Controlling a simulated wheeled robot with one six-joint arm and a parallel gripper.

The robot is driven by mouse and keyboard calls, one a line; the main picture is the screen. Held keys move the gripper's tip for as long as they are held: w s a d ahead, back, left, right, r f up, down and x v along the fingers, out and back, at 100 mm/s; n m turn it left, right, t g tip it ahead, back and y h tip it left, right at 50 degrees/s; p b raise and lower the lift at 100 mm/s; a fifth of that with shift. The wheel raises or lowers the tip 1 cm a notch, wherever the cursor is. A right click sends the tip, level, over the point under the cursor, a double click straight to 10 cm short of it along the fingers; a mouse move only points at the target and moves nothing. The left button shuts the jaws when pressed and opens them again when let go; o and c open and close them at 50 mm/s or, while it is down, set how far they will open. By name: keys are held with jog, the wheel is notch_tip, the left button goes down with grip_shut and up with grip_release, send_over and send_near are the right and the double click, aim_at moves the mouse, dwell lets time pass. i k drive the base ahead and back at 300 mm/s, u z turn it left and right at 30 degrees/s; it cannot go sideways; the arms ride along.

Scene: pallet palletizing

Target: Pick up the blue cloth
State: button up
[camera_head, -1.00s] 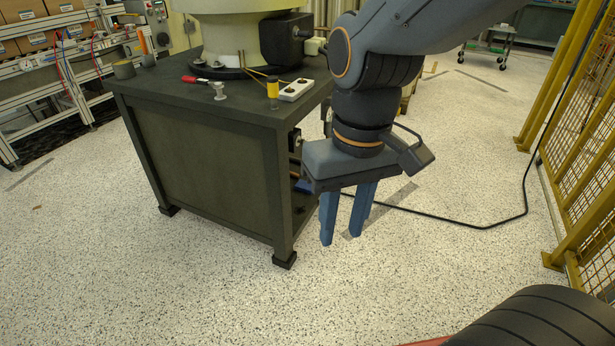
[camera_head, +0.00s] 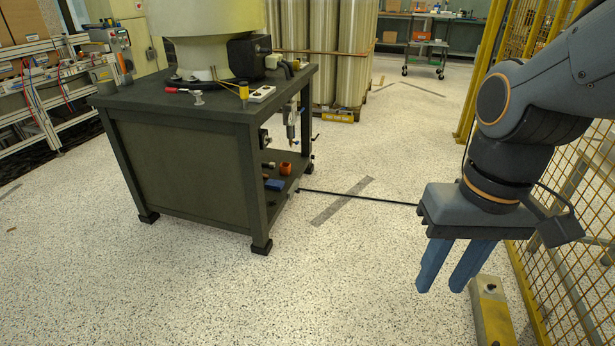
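A small blue item (camera_head: 274,184) lies on the lower shelf of the dark workbench (camera_head: 185,168), near its right side. It is too small to tell for sure whether it is the blue cloth. My gripper (camera_head: 441,288) hangs at the right, well apart from the bench. Its two blue fingers point down and are spread, with nothing between them.
An orange item (camera_head: 285,168) sits on the same shelf. The bench top carries a red-handled tool (camera_head: 180,91) and a yellow cylinder (camera_head: 243,91). A yellow mesh fence (camera_head: 570,250) stands close behind my gripper.

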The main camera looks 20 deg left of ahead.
aim_at(272, 183)
jog(key=u, duration=0.55)
jog(key=i, duration=0.65)
jog(key=u, duration=0.65)
jog(key=i, duration=1.8)
jog(key=z, duration=0.25)
jog(key=k, duration=0.5)
jog(key=z, duration=1.35)
jog(key=i, duration=0.45)
jog(key=u, duration=1)
